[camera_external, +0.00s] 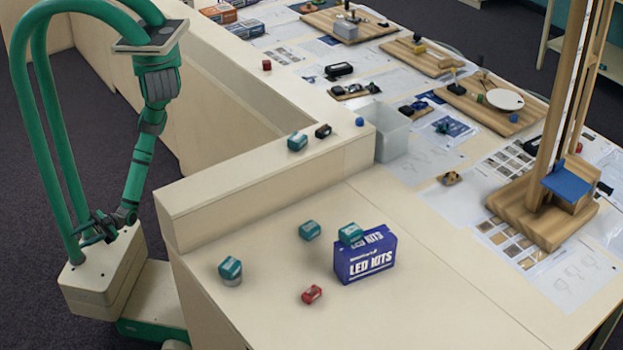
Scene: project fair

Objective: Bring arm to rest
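My arm (139,170) is green and dark grey and hangs down from the top of my green frame, to the left of the table. My gripper (92,232) is dark and sits low over my pale base, apart from the table and everything on it. It is small in the picture, and I cannot tell whether its fingers are open or shut. I see nothing clearly held in it.
A tall wooden tower (562,130) stands right. The table's front is mostly clear.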

